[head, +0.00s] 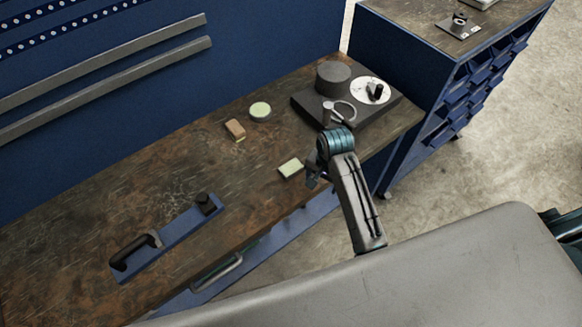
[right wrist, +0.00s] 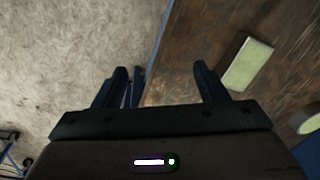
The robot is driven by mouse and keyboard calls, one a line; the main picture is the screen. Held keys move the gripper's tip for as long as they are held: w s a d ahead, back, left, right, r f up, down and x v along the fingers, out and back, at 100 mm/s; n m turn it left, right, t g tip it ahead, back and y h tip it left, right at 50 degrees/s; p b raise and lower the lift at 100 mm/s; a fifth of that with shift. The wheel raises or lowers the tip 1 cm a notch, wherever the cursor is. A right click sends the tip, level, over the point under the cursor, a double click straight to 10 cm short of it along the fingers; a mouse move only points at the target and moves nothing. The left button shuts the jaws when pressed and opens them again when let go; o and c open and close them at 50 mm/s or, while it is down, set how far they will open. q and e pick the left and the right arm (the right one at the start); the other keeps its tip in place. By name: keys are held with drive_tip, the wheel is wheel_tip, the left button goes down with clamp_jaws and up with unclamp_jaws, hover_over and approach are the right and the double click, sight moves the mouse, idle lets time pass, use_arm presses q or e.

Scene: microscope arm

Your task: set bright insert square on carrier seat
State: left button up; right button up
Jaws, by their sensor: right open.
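A pale green rectangular piece (head: 290,169), likely the bright insert, lies flat near the front edge of the workbench. It also shows in the right wrist view (right wrist: 249,63), to the right of my fingers. A blue bar (head: 178,236) with a black handle and a small dark block lies at the front left of the bench; I cannot tell whether it is the carrier or where its seat is. My right gripper (head: 315,180) is beside the pale piece, at the bench edge and apart from it. Its fingers (right wrist: 162,88) are open and empty. My left gripper is not in view.
A brown block (head: 235,130) and a round pale green disc (head: 260,111) lie farther back. A dark base (head: 306,106) with a cylinder and white dial (head: 362,91) stands at the back right, close to my right arm. The middle left of the bench is clear.

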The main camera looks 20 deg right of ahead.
sight(291, 167)
drive_tip(key=w+a+r+m, duration=0.1)
drive_tip(key=w+r, duration=0.1)
drive_tip(key=w, duration=0.1)
drive_tip(key=w+a+r+m+g, duration=0.1)
drive_tip(key=w+a+m, duration=0.1)
drive_tip(key=w, duration=0.1)
drive_tip(key=w+a+r+m+b, duration=0.1)
drive_tip(key=w+a+r, duration=0.1)
drive_tip(key=w, duration=0.1)
drive_tip(key=shift+w+r+m+y, duration=0.35)
drive_tip(key=shift+w+m+y, duration=0.05)
drive_tip(key=shift+s+f+p, duration=0.1)
drive_tip(key=shift+f+p, duration=0.25)
drive_tip(key=shift+a+f, duration=0.15)
drive_tip(key=shift+f, duration=0.7)
drive_tip(key=shift+s+a+f+p, duration=0.1)
drive_tip(key=shift+a+f+p, duration=0.05)
drive_tip(key=shift+f+p, duration=0.55)
drive_tip(key=f, duration=0.1)
drive_tip(key=f+p, duration=0.1)
drive_tip(key=f, duration=0.1)
drive_tip(key=shift+s+a+f+p, duration=0.1)
drive_tip(key=shift+s+a+p, duration=0.15)
drive_tip(key=shift+a+p, duration=0.15)
drive_tip(key=shift+f, duration=0.45)
drive_tip(key=shift+w, duration=0.1)
clamp_jaws()
